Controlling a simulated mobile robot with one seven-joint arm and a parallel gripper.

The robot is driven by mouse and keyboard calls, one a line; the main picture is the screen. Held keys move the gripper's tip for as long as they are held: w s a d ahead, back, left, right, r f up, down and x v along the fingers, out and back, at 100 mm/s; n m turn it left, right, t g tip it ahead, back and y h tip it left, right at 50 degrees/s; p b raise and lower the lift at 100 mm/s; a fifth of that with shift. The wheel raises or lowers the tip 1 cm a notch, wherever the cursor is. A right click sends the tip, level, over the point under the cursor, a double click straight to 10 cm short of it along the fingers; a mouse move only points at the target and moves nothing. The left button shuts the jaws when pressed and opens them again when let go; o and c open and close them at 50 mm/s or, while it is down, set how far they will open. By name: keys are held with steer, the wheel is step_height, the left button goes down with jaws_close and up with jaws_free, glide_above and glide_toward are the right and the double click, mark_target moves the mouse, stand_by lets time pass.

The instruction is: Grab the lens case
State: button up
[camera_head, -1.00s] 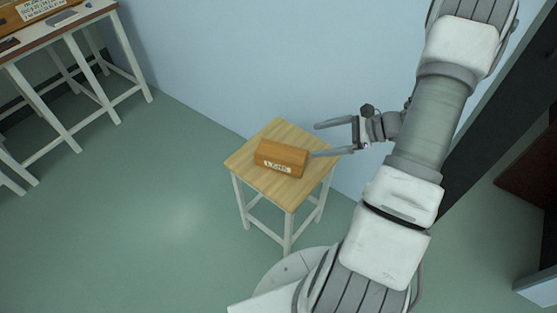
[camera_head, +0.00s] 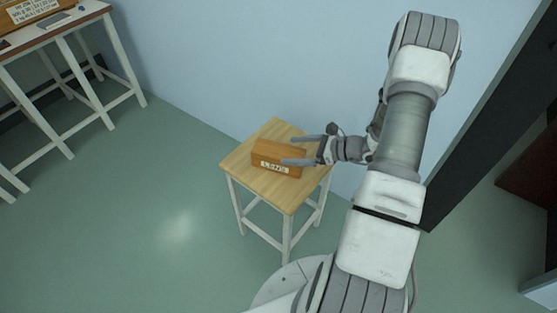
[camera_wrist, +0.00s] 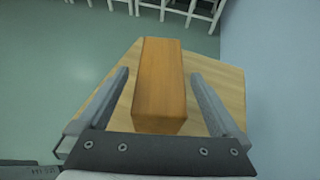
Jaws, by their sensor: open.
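The lens case is an orange-brown wooden box (camera_head: 266,158) with a white label on its front side, lying on a small square wooden stool (camera_head: 237,166). In the wrist view the case (camera_wrist: 160,82) lies lengthwise between the two fingers. My gripper (camera_head: 292,150) is open, its fingers at the right end of the case in the head view. In the wrist view my gripper (camera_wrist: 161,85) has one finger on each side of the case, with a gap to each. I cannot tell how high the fingers are relative to the case.
A white-legged bench (camera_head: 62,38) with a labelled wooden box (camera_head: 40,10) stands at the upper left. A pale blue wall (camera_head: 220,70) rises close behind the stool. The green floor (camera_head: 120,220) to the left is clear. A dark doorway or panel (camera_head: 485,130) is at the right.

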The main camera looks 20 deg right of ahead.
mark_target(278, 150)
steer(key=x, duration=0.1)
steer(key=b+x, duration=0.1)
steer(key=x, duration=0.1)
steer(key=b+x, duration=0.1)
steer(key=x, duration=0.1)
steer(key=shift+w+f, duration=0.15)
steer(key=shift+f, duration=0.2)
steer(key=shift+w+a, duration=0.2)
steer(key=c, duration=1.4)
steer(key=shift+c, duration=0.4)
steer(key=shift+r, duration=0.15)
